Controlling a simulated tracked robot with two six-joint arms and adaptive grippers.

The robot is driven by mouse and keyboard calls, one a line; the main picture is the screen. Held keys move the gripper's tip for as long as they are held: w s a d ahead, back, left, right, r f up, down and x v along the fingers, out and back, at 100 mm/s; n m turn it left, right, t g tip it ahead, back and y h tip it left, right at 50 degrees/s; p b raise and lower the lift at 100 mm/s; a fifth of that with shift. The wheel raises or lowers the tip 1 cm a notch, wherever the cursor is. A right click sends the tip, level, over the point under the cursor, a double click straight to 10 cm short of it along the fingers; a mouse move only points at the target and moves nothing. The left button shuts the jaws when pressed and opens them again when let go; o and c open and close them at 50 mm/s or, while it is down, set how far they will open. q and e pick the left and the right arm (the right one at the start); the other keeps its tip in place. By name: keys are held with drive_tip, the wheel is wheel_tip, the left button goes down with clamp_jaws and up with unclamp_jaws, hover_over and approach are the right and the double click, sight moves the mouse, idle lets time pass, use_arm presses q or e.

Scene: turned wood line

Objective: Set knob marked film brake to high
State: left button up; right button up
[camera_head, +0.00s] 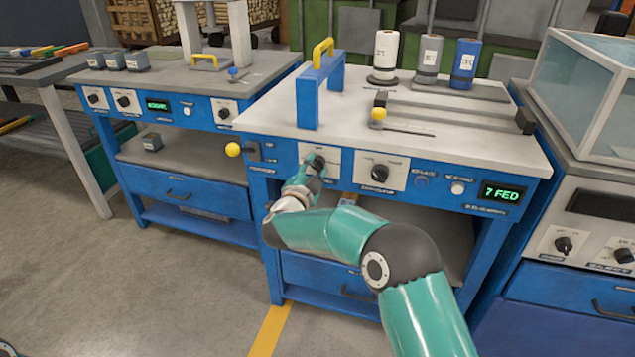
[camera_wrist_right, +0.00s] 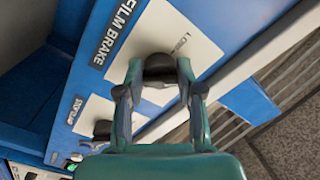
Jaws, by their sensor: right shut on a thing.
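The film brake knob (camera_wrist_right: 160,66) is dark and round. It sits on a pale plate beside a FILM BRAKE label (camera_wrist_right: 118,33) in the right wrist view. Small lettering beside the knob seems to read LOW; the knob's pointer and setting cannot be made out. My right gripper (camera_wrist_right: 159,78) is shut on the knob, one finger on each side. In the head view my right gripper (camera_head: 316,167) reaches the left plate (camera_head: 333,157) on the blue front panel and covers most of the knob.
A second black knob (camera_head: 380,172) is to the right on the same panel, then small buttons and a green display (camera_head: 502,192). A yellow ball handle (camera_head: 233,149) sticks out left of my gripper. Film rolls (camera_head: 464,62) stand on the bench top (camera_head: 450,140).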

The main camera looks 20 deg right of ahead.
drive_tip(key=m+b, duration=0.7)
drive_tip(key=f+m+b, duration=0.1)
drive_tip(key=m+b, duration=0.3)
drive_tip(key=shift+s+d, duration=0.1)
drive_tip(key=shift+d, duration=0.05)
drive_tip(key=m+b, duration=0.3)
drive_tip(key=shift+r, duration=0.1)
drive_tip(key=m+b, duration=0.4)
drive_tip(key=m, duration=0.2)
drive_tip(key=shift+r, duration=0.1)
drive_tip(key=m+b, duration=0.1)
drive_tip(key=m, duration=0.1)
drive_tip(key=shift+r+m, duration=0.1)
drive_tip(key=shift+m, duration=1.9)
